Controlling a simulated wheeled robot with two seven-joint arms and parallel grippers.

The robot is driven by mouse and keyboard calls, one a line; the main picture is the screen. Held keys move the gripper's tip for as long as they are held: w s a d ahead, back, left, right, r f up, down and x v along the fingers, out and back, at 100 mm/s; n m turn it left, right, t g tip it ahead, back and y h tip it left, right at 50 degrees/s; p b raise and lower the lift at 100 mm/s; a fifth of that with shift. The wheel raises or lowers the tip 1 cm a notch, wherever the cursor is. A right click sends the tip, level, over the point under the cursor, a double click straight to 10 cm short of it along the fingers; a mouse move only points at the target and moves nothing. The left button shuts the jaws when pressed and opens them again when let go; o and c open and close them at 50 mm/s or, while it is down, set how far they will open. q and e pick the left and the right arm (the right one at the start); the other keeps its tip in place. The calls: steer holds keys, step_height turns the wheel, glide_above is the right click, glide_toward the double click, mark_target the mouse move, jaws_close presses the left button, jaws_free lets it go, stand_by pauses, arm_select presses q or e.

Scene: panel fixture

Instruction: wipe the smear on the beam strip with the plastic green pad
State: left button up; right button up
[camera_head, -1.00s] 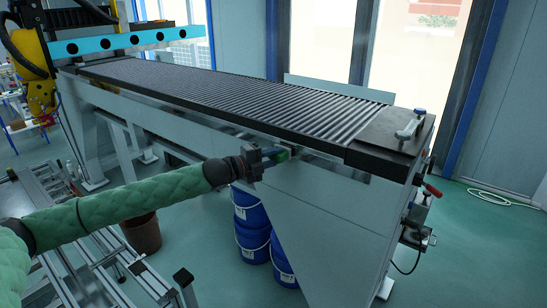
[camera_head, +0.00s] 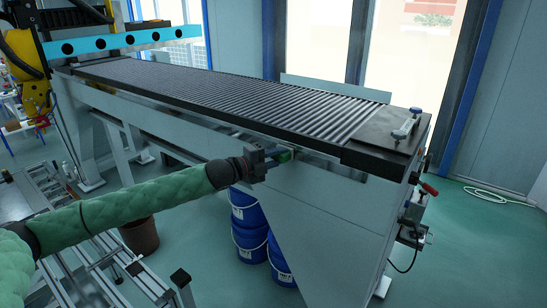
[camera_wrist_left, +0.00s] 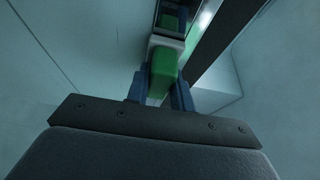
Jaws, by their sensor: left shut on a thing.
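My left gripper (camera_head: 276,158) is shut on the green pad (camera_head: 285,155), at the long side of the beam just under its dark top edge. In the left wrist view the pad (camera_wrist_left: 163,72) sits between the two blue-grey fingers (camera_wrist_left: 160,92), with a pale layer at its far end. The pad is at the beam's side face; I cannot tell whether it touches. A pale strip (camera_head: 312,155) shows on the beam beside the pad. I cannot make out the smear. My right gripper is not in view.
The long grey beam (camera_head: 320,205) carries a ribbed roller top (camera_head: 230,92). Blue drums (camera_head: 248,240) and a brown bin (camera_head: 140,236) stand below. A metal frame (camera_head: 110,262) is at lower left. A red-handled clamp (camera_head: 428,188) juts from the right end.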

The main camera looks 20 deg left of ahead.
arm_select(q)
steer(key=shift+s+d, duration=0.25)
steer(key=shift+d, duration=0.45)
steer(key=shift+s+d, duration=0.2)
steer(key=shift+d, duration=0.45)
steer(key=shift+s+d, duration=0.25)
steer(key=shift+d, duration=0.45)
steer(key=shift+s+d, duration=0.25)
steer(key=shift+d, duration=0.5)
steer(key=shift+r, duration=0.1)
steer(key=shift+w+a, duration=0.25)
steer(key=shift+a, duration=0.35)
steer(key=shift+w+a+p, duration=0.3)
steer(key=shift+a+p, duration=0.15)
steer(key=shift+a, duration=0.55)
steer(key=shift+w+a+p, duration=0.35)
steer(key=shift+a+p, duration=0.05)
steer(key=shift+a, duration=0.6)
steer(key=shift+w+a+p, duration=0.3)
steer(key=shift+a+p, duration=0.15)
steer(key=shift+a, duration=0.55)
steer(key=shift+f, duration=0.2)
